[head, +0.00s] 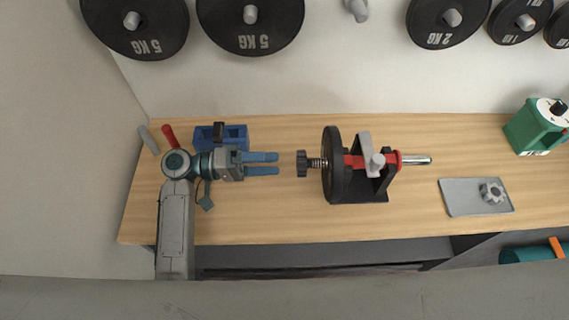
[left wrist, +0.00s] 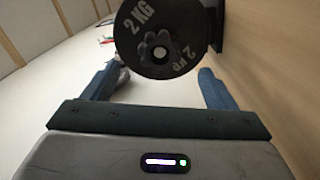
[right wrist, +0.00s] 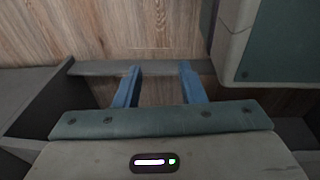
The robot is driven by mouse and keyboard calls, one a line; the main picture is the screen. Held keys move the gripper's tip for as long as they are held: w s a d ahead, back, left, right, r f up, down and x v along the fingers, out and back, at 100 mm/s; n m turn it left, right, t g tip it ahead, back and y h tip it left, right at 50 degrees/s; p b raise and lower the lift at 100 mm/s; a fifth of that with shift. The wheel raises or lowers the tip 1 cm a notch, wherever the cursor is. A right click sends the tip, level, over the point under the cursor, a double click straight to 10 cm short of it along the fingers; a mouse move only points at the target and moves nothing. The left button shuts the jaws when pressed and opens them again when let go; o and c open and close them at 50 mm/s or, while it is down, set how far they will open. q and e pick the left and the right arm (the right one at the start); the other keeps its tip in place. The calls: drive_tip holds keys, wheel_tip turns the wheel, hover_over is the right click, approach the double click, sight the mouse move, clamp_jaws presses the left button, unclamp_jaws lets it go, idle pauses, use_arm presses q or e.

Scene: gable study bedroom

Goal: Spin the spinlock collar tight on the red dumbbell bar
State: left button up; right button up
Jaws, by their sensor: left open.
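The red dumbbell bar (head: 355,161) lies level in a black stand (head: 375,197) under a grey clamp (head: 366,148). A black 2 KG plate (head: 332,180) is on its left end. A dark star-shaped spinlock collar (head: 302,163) sits on the threaded end, with bare thread showing between it and the plate. My left gripper (head: 278,163) is open and empty, just left of the collar and pointing at it. In the left wrist view the collar (left wrist: 158,52) faces me, above and between the fingers. My right gripper (right wrist: 160,85) is open and empty, seen only in its wrist view.
A grey tray (head: 460,205) with a second star collar (head: 492,192) lies to the right. A blue holder (head: 235,131) stands behind my left gripper. A green device (head: 537,127) is at the far right. Plates (head: 250,25) hang on the wall. The front of the tabletop is clear.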

use_arm(q)
drive_tip(key=shift+a+b, duration=0.45)
drive_tip(key=shift+a, duration=2.15)
use_arm(e)
drive_tip(key=shift+w+a+r, duration=0.15)
drive_tip(key=shift+w+r, duration=1.05)
